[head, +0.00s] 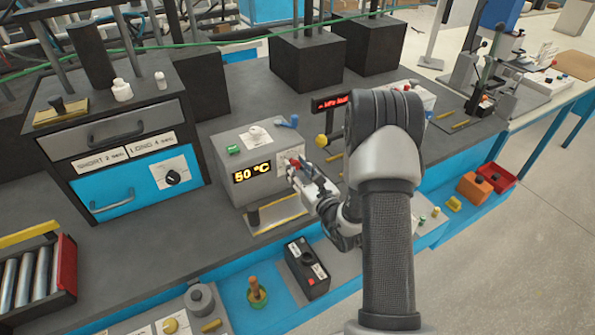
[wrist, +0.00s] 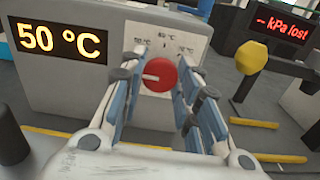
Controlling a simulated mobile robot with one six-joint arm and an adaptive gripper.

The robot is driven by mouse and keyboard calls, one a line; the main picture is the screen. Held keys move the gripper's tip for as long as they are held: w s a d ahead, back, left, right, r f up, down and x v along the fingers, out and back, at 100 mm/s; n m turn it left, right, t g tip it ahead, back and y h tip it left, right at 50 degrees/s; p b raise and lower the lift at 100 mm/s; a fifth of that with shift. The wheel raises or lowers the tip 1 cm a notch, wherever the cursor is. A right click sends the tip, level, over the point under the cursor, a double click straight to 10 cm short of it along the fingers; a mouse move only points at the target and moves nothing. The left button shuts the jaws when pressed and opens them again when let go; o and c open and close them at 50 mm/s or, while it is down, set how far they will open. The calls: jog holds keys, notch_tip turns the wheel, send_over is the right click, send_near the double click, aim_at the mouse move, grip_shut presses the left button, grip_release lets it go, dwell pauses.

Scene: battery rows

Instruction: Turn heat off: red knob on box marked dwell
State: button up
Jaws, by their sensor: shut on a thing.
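The red knob (wrist: 158,75) is on the front of a grey box (head: 238,148) whose display (head: 252,172) reads 50 °C. Its white pointer line points left, and small °C marks surround it on a pale plate (wrist: 187,38). I cannot read the word dwell on this box. My gripper (wrist: 163,84) has a blue-padded finger on each side of the knob and is shut on it. In the head view my gripper (head: 305,172) reaches the box's front right, and the knob is partly hidden.
A dark cabinet (head: 60,135) with a blue drawer, SHORT and LONG labels and a black dial (head: 173,177) stands left. A red-lettered sign (wrist: 282,25) and a yellow knob (wrist: 251,58) are right. A black box (head: 306,268) stands in front, below my arm.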

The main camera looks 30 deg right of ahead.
jog(key=shift+n, duration=0.3)
jog(key=o, duration=1.1)
jog(key=s, duration=1.2)
jog(key=shift+d, duration=0.2)
